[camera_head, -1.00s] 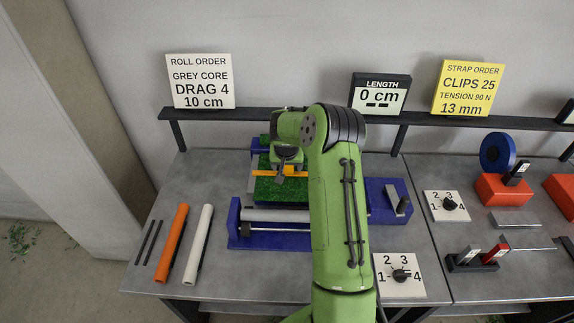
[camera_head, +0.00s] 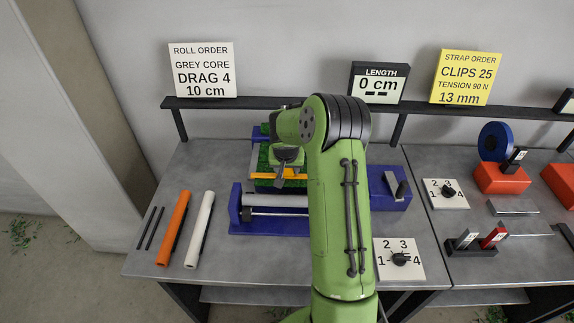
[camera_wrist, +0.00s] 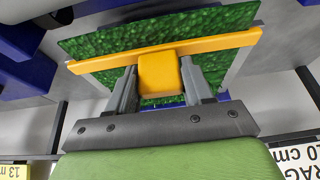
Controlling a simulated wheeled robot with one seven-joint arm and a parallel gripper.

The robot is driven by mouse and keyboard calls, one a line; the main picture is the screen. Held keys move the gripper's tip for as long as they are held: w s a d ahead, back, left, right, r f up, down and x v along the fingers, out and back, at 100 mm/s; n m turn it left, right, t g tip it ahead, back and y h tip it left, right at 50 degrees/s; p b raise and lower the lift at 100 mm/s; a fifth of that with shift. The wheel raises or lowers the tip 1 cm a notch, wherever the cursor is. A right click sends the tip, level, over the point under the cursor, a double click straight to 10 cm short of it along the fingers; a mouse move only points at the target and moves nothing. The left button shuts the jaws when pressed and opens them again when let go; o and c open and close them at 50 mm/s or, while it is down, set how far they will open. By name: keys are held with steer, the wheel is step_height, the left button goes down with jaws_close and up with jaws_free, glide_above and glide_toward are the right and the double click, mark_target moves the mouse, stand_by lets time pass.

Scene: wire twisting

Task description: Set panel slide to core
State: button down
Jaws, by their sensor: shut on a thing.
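A yellow bar (camera_head: 265,174) with a block handle (camera_wrist: 158,73) lies across a green panel (camera_wrist: 100,43), set behind the grey core (camera_head: 262,200). My gripper (camera_head: 288,170) is shut on the handle, with one finger on each side of it in the wrist view. The bar is behind the core and apart from it, with a narrow strip of green between them in the head view. The core lies crosswise in a blue frame (camera_head: 235,208). My arm hides the right end of the bar and part of the core.
An orange tube (camera_head: 173,228) and a white tube (camera_head: 199,230) lie at the left, beside thin dark rods. A numbered dial (camera_head: 400,259) is at the front right, another (camera_head: 446,193) farther back. A length display (camera_head: 378,83) reads 0 cm.

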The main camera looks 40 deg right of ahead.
steer(key=shift+s+a+f, duration=0.15)
steer(key=c, duration=0.5)
jaws_free()
steer(key=p+v, duration=0.1)
steer(key=v, duration=1.5)
